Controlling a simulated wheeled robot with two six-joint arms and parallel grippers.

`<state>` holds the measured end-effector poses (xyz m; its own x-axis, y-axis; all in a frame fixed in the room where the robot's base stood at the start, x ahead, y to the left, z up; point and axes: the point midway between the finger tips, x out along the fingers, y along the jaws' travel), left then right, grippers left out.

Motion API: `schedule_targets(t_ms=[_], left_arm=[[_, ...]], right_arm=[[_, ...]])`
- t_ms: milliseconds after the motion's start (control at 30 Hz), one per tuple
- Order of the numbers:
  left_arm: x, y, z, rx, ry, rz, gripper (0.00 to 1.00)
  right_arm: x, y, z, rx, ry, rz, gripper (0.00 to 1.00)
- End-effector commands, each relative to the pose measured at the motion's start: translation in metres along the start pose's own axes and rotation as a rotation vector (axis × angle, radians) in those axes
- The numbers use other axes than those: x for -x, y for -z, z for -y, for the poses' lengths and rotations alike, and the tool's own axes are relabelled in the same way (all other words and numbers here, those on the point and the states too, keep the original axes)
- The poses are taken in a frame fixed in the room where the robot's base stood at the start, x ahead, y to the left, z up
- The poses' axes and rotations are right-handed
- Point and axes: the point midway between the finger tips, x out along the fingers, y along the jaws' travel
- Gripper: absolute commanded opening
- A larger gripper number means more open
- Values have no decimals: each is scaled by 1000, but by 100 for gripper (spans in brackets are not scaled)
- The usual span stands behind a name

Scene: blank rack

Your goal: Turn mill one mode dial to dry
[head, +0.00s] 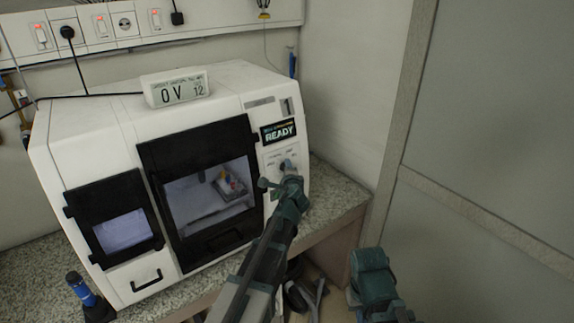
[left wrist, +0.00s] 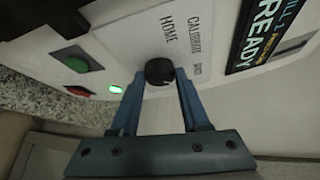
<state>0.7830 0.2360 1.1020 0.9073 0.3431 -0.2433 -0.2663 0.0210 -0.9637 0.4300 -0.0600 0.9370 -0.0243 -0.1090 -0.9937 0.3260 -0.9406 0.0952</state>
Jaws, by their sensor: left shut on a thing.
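The mill is a white machine (head: 110,130) on the counter, with a lit READY display (head: 278,131) at its upper right; the display also shows in the left wrist view (left wrist: 262,38). The mode dial is a round black knob (left wrist: 159,70) on its white panel. Printed words beside it include HOME and CALIBRATE; a third, small word is hard to read. My left gripper (left wrist: 160,76) is shut on the dial, with a blue finger on each side. In the head view my left gripper (head: 287,168) largely covers the dial. The dial's pointer cannot be made out.
A green button (left wrist: 76,66), a red button (left wrist: 78,91) and a lit green lamp (left wrist: 115,89) are near the dial. Dark-framed windows (head: 198,150) fill the mill's front. A small white display (head: 175,88) sits on top. A wall stands close on the right.

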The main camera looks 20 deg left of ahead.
Motion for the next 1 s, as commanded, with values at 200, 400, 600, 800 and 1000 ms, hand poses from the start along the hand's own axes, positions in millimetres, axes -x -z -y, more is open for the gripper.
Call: schedule_targets(t_ms=[200,400,600,800,1000], left_arm=[[1,1,5,-127,-79,0,0],[0,1,5,-211,-128,0,0],[0,1,4,-255,-155,0,0],[0,1,3,-269,-163,0,0],[0,1,3,-269,-163,1,0]], right_arm=[[21,-1,-2,0,0,0,0],[30,-2,-3,0,0,0,0],[34,-2,-3,0,0,0,0],[35,-2,-3,0,0,0,0],[35,-2,-3,0,0,0,0]])
